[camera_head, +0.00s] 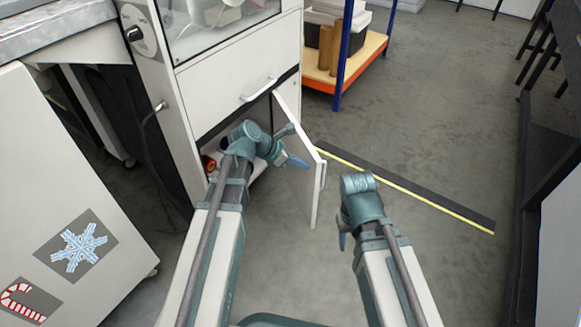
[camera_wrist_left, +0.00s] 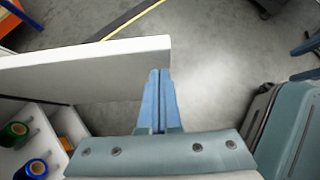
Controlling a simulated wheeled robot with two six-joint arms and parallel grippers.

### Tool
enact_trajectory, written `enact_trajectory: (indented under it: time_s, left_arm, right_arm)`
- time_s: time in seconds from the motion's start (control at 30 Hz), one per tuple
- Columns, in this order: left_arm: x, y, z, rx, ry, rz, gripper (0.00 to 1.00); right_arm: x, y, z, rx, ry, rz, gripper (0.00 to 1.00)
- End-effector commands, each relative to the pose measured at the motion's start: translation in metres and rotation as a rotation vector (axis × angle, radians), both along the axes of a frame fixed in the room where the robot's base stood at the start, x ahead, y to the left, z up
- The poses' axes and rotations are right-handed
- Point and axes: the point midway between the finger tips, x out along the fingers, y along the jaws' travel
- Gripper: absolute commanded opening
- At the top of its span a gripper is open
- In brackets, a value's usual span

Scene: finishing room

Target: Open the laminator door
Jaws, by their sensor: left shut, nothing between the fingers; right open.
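The laminator (camera_head: 225,72) is a tall white machine at the upper middle of the head view. Its lower door (camera_head: 304,190) stands swung open, hinged on the right, with dark space and shelf contents behind it. My left gripper (camera_head: 297,161) is at the inner side of the open door. In the left wrist view its blue fingers (camera_wrist_left: 157,100) are shut together and empty, beside the free end of the white door panel (camera_wrist_left: 100,65); whether they touch it I cannot tell. My right gripper (camera_head: 343,240) is open and empty over the floor, right of the door, its fingers mostly hidden.
Green and blue spools (camera_wrist_left: 37,168) sit inside the compartment. A blue and orange shelf rack (camera_head: 343,65) is behind. A black and yellow floor strip (camera_head: 420,195) crosses open floor right of the door.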

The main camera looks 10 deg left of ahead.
Motion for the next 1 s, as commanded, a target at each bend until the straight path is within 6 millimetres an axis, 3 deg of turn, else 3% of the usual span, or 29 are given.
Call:
enact_trajectory:
  time_s: [0.67,0.87,1.0]
  left_arm:
    - [0.008,-0.015,0.0,0.0,-0.001,0.012,0.0]
    - [0.026,-0.046,0.0,0.0,-0.002,0.086,0.0]
    - [0.055,-0.081,0.0,0.0,-0.001,0.129,0.0]
  right_arm:
    - [0.0,0.0,0.0,0.0,0.0,0.0,0.5]
    - [0.0,0.0,0.0,0.0,0.0,0.0,0.5]
    - [0.0,0.0,0.0,0.0,0.0,0.0,0.5]
